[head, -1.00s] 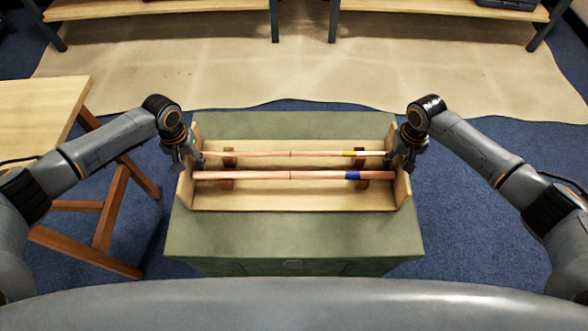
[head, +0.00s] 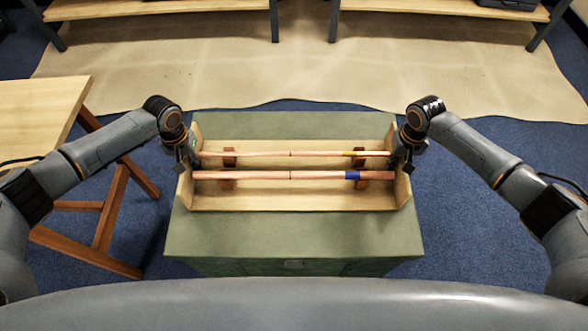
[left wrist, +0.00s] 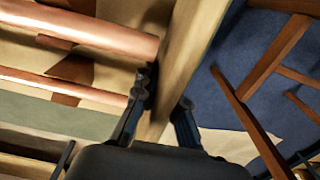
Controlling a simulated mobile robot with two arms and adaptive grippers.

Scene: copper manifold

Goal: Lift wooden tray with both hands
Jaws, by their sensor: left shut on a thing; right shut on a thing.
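The wooden tray (head: 290,201) is a pale open trough with raised end walls, over the green cabinet top. It looks level; I cannot see a gap under it. A thicker copper pipe (head: 260,175) with a blue band and a thinner one (head: 250,154) with a yellow band lie lengthwise in it on brown supports (head: 228,184). My left gripper (head: 186,165) is shut on the left end wall; in the left wrist view its fingers (left wrist: 163,103) straddle that wall (left wrist: 190,45). My right gripper (head: 404,166) is shut at the right end wall, its fingertips partly hidden.
The green cabinet (head: 290,238) has bare top in front of and behind the tray. A wooden trestle table (head: 40,105) stands close on the left. Shelving (head: 430,12) is at the back beyond a beige mat (head: 300,75). Blue floor is clear on the right.

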